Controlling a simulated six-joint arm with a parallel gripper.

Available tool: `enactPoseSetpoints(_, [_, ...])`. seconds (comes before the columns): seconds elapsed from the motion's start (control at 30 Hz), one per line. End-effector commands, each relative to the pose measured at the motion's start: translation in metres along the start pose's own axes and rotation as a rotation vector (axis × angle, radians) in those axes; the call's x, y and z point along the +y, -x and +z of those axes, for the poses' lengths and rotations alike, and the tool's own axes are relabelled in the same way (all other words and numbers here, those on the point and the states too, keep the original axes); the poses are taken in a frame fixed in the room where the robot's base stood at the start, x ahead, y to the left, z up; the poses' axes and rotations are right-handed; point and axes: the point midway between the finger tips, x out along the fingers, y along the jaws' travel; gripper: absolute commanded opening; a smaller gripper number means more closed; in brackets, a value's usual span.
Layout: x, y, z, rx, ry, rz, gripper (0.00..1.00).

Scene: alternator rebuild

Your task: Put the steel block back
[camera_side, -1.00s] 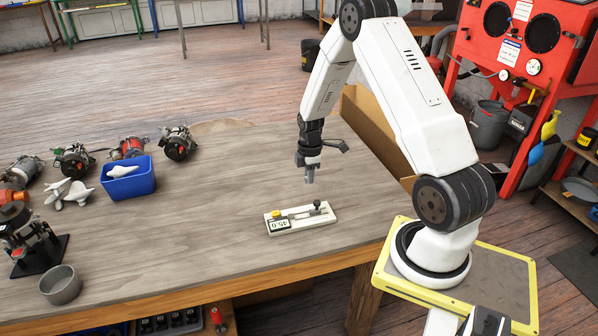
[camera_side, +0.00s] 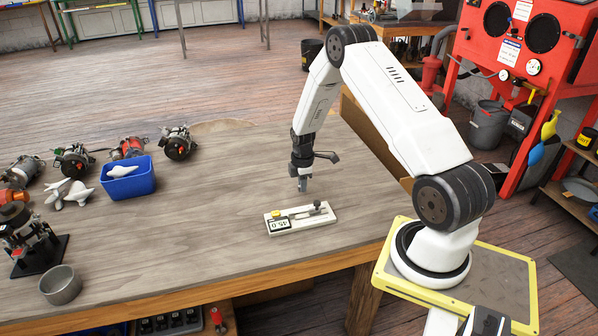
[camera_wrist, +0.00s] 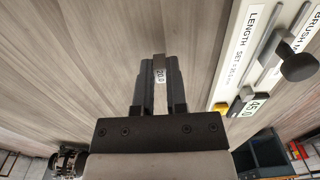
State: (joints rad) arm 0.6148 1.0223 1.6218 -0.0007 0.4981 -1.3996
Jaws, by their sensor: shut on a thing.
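My gripper (camera_side: 303,187) is shut on the steel block (camera_wrist: 160,73), a small grey block with a white "20.0" label. In the wrist view the block sits between the two dark fingers of my gripper (camera_wrist: 159,88). The block is too small to make out clearly in the side view. My gripper points down above the wooden bench, just behind the white gauge (camera_side: 291,226). The gauge also shows at the right of the wrist view (camera_wrist: 229,72), with "LENGTH SET" lettering, a number display, a yellow button and a black knob. No resting place for the block is clearly visible.
A blue bin (camera_side: 127,184) with a pale part in it stands at the left. Alternators (camera_side: 178,143), loose pale parts (camera_side: 72,194), a grey bowl (camera_side: 60,285) and a black fixture (camera_side: 38,252) are also there. The bench between bin and gauge is clear.

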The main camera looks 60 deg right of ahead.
Motion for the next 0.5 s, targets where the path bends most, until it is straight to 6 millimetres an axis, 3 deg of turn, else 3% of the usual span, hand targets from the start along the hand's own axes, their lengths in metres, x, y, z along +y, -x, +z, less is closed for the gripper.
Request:
enactPoseSetpoints(0.17, [0.0003, -0.0131, 0.0001, 0.0, 0.0, 0.001, 0.0])
enactPoseSetpoints(0.5, [0.0002, -0.0148, 0.0001, 0.0, 0.0, 0.001, 0.0])
